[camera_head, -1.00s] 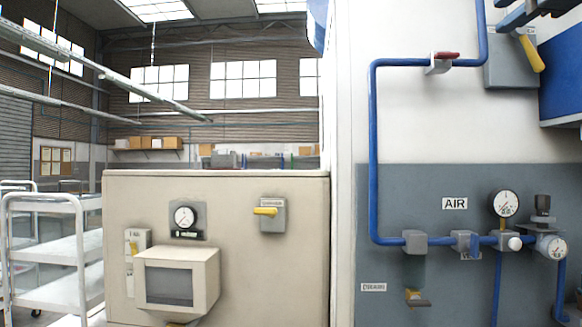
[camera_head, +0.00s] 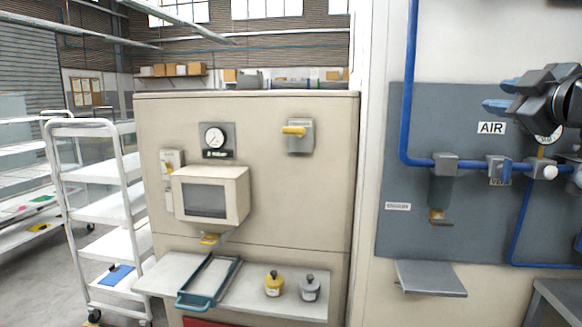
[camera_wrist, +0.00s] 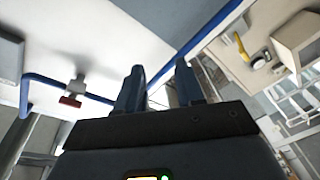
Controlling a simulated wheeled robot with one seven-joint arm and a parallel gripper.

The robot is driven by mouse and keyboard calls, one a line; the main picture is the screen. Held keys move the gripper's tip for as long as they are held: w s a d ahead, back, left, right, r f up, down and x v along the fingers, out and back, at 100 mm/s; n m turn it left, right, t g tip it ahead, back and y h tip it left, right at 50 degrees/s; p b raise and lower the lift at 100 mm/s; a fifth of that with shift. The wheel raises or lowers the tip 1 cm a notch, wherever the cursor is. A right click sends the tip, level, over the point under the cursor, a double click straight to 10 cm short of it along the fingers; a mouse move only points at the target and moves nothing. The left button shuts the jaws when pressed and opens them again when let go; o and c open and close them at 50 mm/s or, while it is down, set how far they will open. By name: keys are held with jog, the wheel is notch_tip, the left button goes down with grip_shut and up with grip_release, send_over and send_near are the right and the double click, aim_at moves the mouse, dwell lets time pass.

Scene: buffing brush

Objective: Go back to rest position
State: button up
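My gripper (camera_head: 499,94) is at the right of the head view, raised in front of the grey wall panel beside the AIR sign (camera_head: 491,128). Its two blue fingers point left and are apart, with nothing between them. In the wrist view my gripper (camera_wrist: 160,86) also shows its fingers spread and empty. The wall with a blue pipe (camera_wrist: 60,88) and a red-handled valve (camera_wrist: 71,100) lies beyond them, tilted in that view. My gripper touches nothing that I can see.
A beige cabinet (camera_head: 262,195) has a shelf (camera_head: 165,272) with a teal-handled tray frame (camera_head: 208,282), a yellow container (camera_head: 274,284) and a grey one (camera_head: 310,288). A white cart (camera_head: 100,212) stands left. A small grey ledge (camera_head: 430,278) juts from the wall.

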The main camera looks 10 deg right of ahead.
jog(key=s+a+f+m, duration=0.2)
jog(key=a+f, duration=0.2)
jog(key=f, duration=0.7)
jog(key=s+a+f+m, duration=0.2)
jog(key=a+f+m, duration=0.15)
jog(key=f, duration=0.85)
jog(key=s+a+f+m+g, duration=0.1)
jog(key=s+a+f, duration=0.2)
jog(key=s+f, duration=0.3)
jog(key=s+a+f+m, duration=0.1)
jog(key=s+a+f, duration=0.35)
jog(key=f, duration=0.25)
jog(key=s+a+f+m+g, duration=0.1)
jog(key=s+a+f, duration=0.15)
jog(key=s, duration=0.55)
jog(key=s+a+f+m, duration=0.1)
jog(key=s+f, duration=0.3)
jog(key=s, duration=0.4)
jog(key=s+a+r+g+y, duration=0.1)
jog(key=s+a+r, duration=0.1)
jog(key=s, duration=1.6)
jog(key=shift+r+y, duration=0.2)
jog(key=shift+y, duration=0.1)
jog(key=shift+w+n, duration=0.1)
jog(key=shift+n, duration=0.15)
